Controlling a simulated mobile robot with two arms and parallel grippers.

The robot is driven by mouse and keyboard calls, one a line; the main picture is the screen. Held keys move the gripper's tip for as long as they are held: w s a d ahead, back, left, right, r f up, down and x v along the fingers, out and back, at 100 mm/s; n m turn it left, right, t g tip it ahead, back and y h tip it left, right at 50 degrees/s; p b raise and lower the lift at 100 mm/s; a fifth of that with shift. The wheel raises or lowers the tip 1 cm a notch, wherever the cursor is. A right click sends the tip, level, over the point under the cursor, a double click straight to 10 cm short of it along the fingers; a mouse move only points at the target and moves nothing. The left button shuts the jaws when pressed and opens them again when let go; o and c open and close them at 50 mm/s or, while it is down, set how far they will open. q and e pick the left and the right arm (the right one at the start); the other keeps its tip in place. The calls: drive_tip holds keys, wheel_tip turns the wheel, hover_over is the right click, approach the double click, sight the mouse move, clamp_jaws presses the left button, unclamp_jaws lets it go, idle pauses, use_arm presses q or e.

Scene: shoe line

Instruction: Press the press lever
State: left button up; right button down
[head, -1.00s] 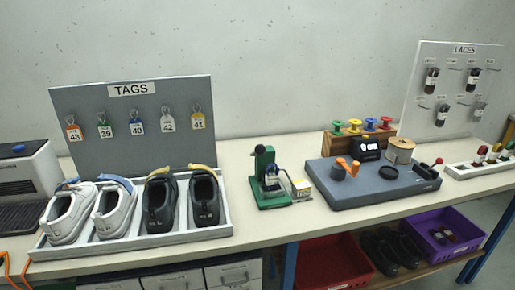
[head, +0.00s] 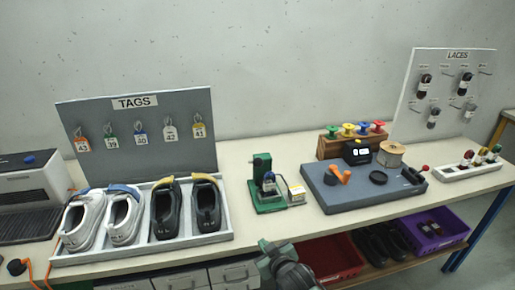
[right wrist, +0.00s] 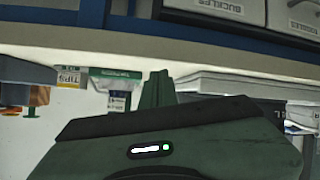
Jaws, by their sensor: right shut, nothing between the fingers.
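The green press (head: 266,197) stands upright on the bench, right of the shoe tray. Its tall post and flat base show in the head view, but I cannot clearly make out its lever. A small tag-like blue and white part sits at its front. It also shows upside down in the right wrist view (right wrist: 112,74). My right gripper (head: 268,247) is shut and empty, below and in front of the press at the bench's front edge, apart from it. Its closed fingers (right wrist: 158,88) show in the right wrist view. My left gripper is out of view.
A small box (head: 297,193) labelled TIPS stands close to the press's right. The shoe tray (head: 150,249) is left. The grey board (head: 345,200) at right carries orange parts and a red-knobbed handle (head: 424,169). A red bin (head: 335,258) is below the bench.

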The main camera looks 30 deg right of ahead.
drive_tip(key=w+d+r+t+p, duration=0.1)
drive_tip(key=w+r+t, duration=0.2)
drive_tip(key=r, duration=0.9)
drive_tip(key=w+d+r+t+h+p, duration=0.1)
drive_tip(key=w+r, duration=0.3)
drive_tip(key=r, duration=0.9)
drive_tip(key=shift+d+t, duration=0.7)
drive_tip(key=shift+t, duration=0.2)
drive_tip(key=shift+w, duration=0.15)
drive_tip(key=p, duration=0.3)
hover_over(258, 165)
drive_tip(key=w+a, duration=0.1)
drive_tip(key=f, duration=0.1)
drive_tip(key=f+p, duration=0.1)
drive_tip(key=shift+s+d+f, duration=0.25)
drive_tip(key=shift+d+f, duration=0.05)
drive_tip(key=shift+d, duration=0.05)
drive_tip(key=shift+s+d+f, duration=0.1)
drive_tip(key=shift+s+f, duration=0.1)
drive_tip(key=shift+f, duration=0.25)
